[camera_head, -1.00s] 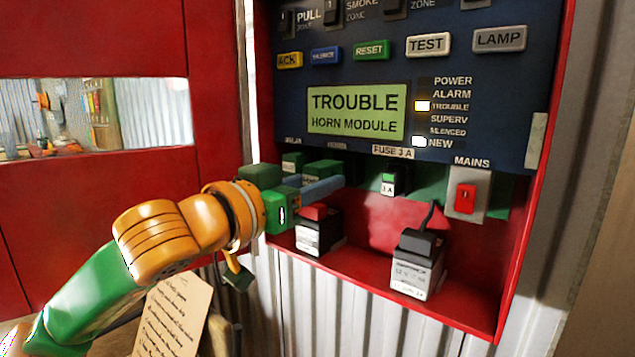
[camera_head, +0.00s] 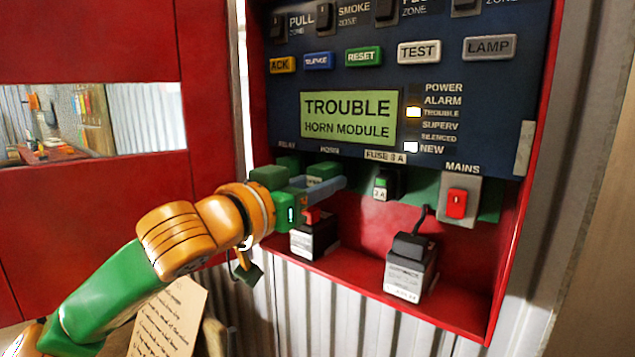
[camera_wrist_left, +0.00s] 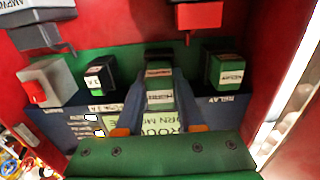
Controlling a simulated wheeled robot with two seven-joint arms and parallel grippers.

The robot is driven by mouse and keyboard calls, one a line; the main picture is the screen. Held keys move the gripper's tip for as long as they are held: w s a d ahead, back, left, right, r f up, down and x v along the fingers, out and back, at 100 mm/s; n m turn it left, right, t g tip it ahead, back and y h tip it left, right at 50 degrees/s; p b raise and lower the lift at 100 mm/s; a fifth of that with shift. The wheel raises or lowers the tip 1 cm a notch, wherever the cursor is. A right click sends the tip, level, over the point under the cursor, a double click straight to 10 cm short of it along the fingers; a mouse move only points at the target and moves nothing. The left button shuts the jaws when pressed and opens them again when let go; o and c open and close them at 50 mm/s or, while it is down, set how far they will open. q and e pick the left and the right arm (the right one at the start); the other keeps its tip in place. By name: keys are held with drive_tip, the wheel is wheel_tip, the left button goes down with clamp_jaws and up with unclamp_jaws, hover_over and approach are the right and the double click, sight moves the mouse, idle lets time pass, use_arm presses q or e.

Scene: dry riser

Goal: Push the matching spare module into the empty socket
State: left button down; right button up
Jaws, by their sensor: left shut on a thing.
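A green-topped module with a HORN label (camera_wrist_left: 160,98) sits between my left gripper's blue-grey fingers in the left wrist view. It also shows in the head view (camera_head: 322,170), below the HORN legend. My left gripper (camera_head: 326,181) is shut on it, inside the panel's lower bay; its fingers also show in the wrist view (camera_wrist_left: 160,82). The module lines up with the horn position, beside the RELAY module (camera_wrist_left: 228,73). I cannot tell how deep it sits, because the fingers and palm hide its base. My right gripper is not in view.
The display (camera_head: 348,117) reads TROUBLE HORN MODULE. The fuse (camera_head: 382,185) and red MAINS switch (camera_head: 457,203) are right of the gripper. A red-topped module (camera_head: 314,236) and a dark-topped block (camera_head: 411,268) stand on the red shelf (camera_head: 358,275) below. A red door is at left.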

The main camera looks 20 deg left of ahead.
use_arm(q)
drive_tip(key=shift+w+d, duration=0.2)
drive_tip(key=shift+w, duration=0.3)
drive_tip(key=shift+c, duration=2.2)
unclamp_jaws()
drive_tip(key=b+v, duration=0.1)
drive_tip(key=v, duration=0.6)
drive_tip(key=shift+b, duration=0.35)
